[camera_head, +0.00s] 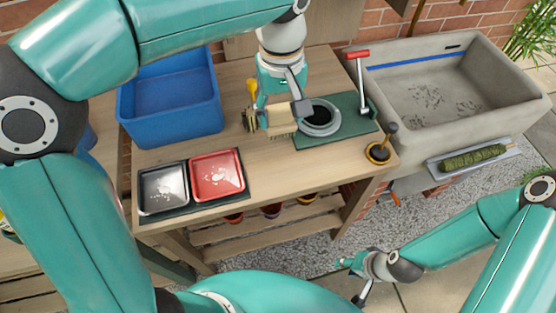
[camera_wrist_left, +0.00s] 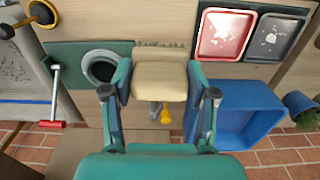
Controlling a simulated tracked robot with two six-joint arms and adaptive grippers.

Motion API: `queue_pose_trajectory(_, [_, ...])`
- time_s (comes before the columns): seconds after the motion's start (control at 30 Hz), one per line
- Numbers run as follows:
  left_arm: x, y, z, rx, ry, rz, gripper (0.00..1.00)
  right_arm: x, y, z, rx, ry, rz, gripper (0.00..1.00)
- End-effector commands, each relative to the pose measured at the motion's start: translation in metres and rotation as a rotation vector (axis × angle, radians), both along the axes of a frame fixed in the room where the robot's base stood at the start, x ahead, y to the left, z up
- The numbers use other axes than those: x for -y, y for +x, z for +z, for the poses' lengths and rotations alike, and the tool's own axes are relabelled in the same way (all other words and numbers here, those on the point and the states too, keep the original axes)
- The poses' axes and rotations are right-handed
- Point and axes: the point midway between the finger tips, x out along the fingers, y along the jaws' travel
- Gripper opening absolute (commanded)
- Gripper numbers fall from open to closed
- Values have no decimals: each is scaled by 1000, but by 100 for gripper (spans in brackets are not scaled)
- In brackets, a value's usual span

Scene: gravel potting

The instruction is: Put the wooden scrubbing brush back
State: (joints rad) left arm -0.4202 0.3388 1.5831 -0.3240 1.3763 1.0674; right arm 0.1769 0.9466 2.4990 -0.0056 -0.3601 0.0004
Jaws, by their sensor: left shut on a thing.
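The wooden scrubbing brush (camera_head: 281,121) has a pale block and tan bristles. My left gripper (camera_head: 285,113) is shut on it over the wooden bench, just left of the green mat. In the left wrist view the brush (camera_wrist_left: 160,82) sits between both fingers of my left gripper (camera_wrist_left: 160,76), bristles toward the top of the picture. I cannot tell whether the bristles touch the bench. My right gripper (camera_head: 354,280) is low at the front, away from the bench, and looks open and empty.
A yellow-handled tool (camera_head: 252,88) is close beside the brush. A blue bin (camera_head: 170,95), red tray (camera_head: 217,174) and black tray (camera_head: 163,189) lie left. The green mat (camera_head: 350,108) bears a round pot (camera_head: 320,118) and red-handled tool (camera_head: 358,54). A stone sink (camera_head: 450,90) stands right.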

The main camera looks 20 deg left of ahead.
Motion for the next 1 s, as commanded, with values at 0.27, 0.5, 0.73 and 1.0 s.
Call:
queue_pose_trajectory(0.27, [-12, -5, -72, -7, 2, 30, 20, 0, 0, -5, 0, 0, 0, 40])
queue_pose_trajectory(0.5, [-14, -5, -126, -4, 1, 36, 20, 0, 0, -5, 0, 0, 0, 40])
queue_pose_trajectory(0.73, [-14, -5, -144, -1, 0, 36, 20, 0, 0, -5, 0, 0, 0, 40])
queue_pose_trajectory(1.0, [-15, -5, -179, -3, 2, 36, 20, 0, 0, -5, 0, 0, 0, 40])
